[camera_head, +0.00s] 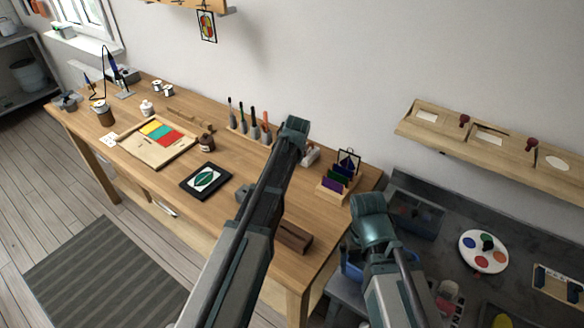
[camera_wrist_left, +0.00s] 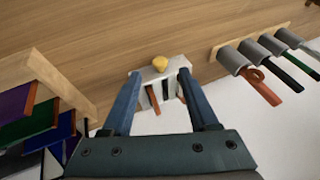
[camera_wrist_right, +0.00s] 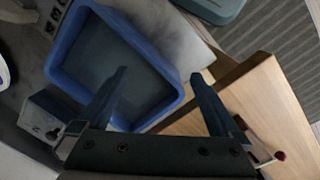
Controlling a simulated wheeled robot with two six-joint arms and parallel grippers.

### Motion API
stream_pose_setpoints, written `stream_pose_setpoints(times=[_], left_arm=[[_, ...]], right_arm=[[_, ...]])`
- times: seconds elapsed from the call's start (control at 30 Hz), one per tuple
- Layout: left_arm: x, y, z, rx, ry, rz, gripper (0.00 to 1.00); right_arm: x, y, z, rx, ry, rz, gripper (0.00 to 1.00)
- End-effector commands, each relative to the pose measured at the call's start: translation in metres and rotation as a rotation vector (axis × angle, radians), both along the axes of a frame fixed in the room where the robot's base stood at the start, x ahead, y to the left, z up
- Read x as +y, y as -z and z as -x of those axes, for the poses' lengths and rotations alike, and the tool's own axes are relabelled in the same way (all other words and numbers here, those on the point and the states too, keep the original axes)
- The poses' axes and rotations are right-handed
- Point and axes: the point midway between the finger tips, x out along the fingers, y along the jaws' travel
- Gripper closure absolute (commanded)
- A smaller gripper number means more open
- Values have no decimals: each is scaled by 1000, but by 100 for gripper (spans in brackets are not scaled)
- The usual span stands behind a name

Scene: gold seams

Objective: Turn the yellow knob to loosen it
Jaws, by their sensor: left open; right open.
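The yellow knob (camera_wrist_left: 160,63) sits on a small whitish block (camera_wrist_left: 146,76) on the wooden bench, seen in the left wrist view. My left gripper (camera_wrist_left: 158,76) is open, its fingers on either side of the block with the knob between the tips; whether they touch it I cannot tell. In the head view the block (camera_head: 311,155) shows beside my left gripper (camera_head: 295,126), and the knob cannot be made out. My right gripper (camera_wrist_right: 160,75) is open and empty above a blue bin; it also shows in the head view (camera_head: 368,205).
A rack of coloured glass pieces (camera_head: 340,180) stands right of the block. Several handled tools (camera_head: 253,128) stand in holders to its left. The blue bin (camera_wrist_right: 64,62) is by the bench's right end. A wall shelf (camera_head: 480,140) hangs at right.

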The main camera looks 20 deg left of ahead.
Motion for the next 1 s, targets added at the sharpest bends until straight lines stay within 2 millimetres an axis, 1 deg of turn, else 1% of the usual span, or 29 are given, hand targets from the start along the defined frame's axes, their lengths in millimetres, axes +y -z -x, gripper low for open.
stream_pose_setpoints(times=[0.03,0.23,0.4,0.67,0.8,1.0], left_arm=[[2,15,-6,0,0,0,40],[7,39,-20,0,0,0,40],[8,45,-24,0,0,0,40],[9,44,-24,0,0,0,40],[9,44,-24,0,0,0,65],[9,44,-24,0,0,0,100]], right_arm=[[0,15,0,0,0,0,0],[0,39,0,0,0,0,0],[0,45,0,0,0,0,0],[0,44,0,0,0,0,0],[0,44,0,0,0,0,0],[0,44,0,0,0,0,0]])
